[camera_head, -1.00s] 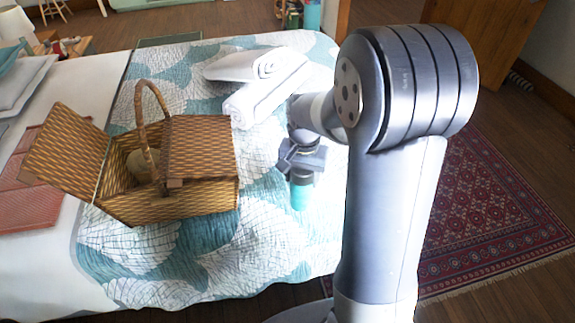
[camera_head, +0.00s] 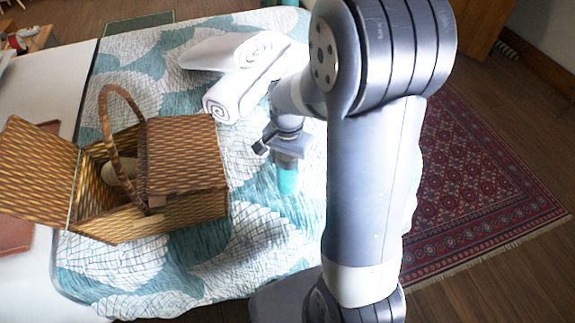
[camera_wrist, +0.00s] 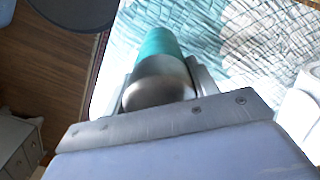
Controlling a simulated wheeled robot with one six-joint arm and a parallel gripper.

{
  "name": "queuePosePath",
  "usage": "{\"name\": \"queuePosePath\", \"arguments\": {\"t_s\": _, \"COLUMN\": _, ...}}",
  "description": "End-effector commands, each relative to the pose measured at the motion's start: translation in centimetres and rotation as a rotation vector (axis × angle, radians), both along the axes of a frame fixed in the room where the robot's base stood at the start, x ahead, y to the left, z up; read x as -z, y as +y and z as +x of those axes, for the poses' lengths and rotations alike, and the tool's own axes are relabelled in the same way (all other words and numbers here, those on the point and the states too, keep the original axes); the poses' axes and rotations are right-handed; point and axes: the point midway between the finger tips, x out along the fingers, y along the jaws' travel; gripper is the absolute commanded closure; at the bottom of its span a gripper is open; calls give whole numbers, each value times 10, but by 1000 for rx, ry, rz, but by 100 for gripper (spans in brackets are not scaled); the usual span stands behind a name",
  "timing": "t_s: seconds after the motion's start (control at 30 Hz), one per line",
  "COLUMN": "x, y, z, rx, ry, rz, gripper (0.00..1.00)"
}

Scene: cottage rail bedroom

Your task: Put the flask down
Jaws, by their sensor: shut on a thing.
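The flask (camera_head: 288,180) has a teal body and a rounded metal end. In the wrist view the flask (camera_wrist: 158,75) sits between the two fingers of my gripper (camera_wrist: 160,85), metal end nearest the camera. In the head view my gripper (camera_head: 287,153) is shut on it and points down over the bed's quilt (camera_head: 262,235), right of the wicker basket. The flask hangs roughly upright, teal end down. I cannot tell whether its lower end touches the quilt.
An open wicker picnic basket (camera_head: 185,155) with a raised handle and a round item inside stands left of the flask. Rolled white towels (camera_head: 240,85) lie behind. Bare quilt lies in front. A red patterned rug (camera_head: 480,190) covers the floor at right.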

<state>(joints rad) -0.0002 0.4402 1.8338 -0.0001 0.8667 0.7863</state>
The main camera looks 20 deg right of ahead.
Motion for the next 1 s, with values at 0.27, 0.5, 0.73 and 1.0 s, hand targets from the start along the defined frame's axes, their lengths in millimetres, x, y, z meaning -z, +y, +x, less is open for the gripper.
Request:
{"name": "queuePosePath", "arguments": {"t_s": 0.27, "x": 22, "y": 0, "z": 0, "rx": -1, "ry": -1, "rz": -1, "gripper": 81}}
{"name": "queuePosePath", "arguments": {"t_s": 0.5, "x": 24, "y": 0, "z": 0, "rx": -1, "ry": 0, "rz": 0, "gripper": 81}}
{"name": "queuePosePath", "arguments": {"t_s": 0.73, "x": 25, "y": 0, "z": 0, "rx": -1, "ry": 1, "rz": 0, "gripper": 31}}
{"name": "queuePosePath", "arguments": {"t_s": 1.0, "x": 25, "y": 0, "z": 0, "rx": -1, "ry": 1, "rz": 0, "gripper": 23}}
